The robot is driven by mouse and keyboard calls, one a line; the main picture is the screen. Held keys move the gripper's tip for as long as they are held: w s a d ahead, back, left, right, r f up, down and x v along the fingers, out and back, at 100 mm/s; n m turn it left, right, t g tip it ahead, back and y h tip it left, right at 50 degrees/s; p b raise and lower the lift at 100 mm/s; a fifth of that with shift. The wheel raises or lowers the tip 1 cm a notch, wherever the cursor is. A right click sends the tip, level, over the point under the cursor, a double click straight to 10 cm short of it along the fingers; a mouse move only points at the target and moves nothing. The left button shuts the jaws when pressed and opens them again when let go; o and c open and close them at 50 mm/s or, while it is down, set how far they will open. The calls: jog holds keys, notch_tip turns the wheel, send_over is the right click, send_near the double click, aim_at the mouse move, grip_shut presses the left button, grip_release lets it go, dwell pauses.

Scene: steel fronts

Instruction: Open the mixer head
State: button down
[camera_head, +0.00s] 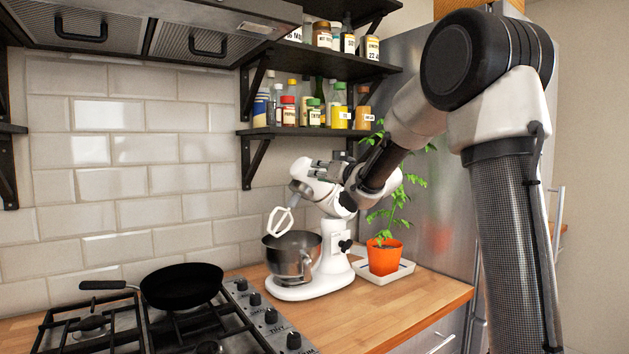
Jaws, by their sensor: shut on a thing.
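The white stand mixer (318,288) stands on the wooden counter beside the stove. Its mixer head (304,167) is tilted up, with the white beater (283,216) above the steel bowl (291,257). My gripper (317,172) comes from the right and is shut on the mixer head. My wrist hides part of the head, and the exact contact of the fingers is too small to make out.
An orange potted plant (383,257) on a white tray (401,272) stands right of the mixer. A black pan (182,286) sits on the stove (208,326) at left. Shelves of jars (318,132) hang above. The front right counter is clear.

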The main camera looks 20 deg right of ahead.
jog(key=shift+w+d+r+m, duration=0.25)
jog(key=shift+d+r+m, duration=0.25)
jog(key=shift+d, duration=0.3)
jog(key=shift+w+d+r+m, duration=0.35)
jog(key=shift+d+m, duration=0.2)
jog(key=shift+d, duration=0.25)
jog(key=shift+w+d+r+m, duration=0.2)
jog(key=shift+d+r+m, duration=0.3)
jog(key=shift+d, duration=0.3)
jog(key=c, duration=1.1)
grip_release()
jog(key=shift+f, duration=0.15)
jog(key=shift+c, duration=0.2)
jog(key=v, duration=1.2)
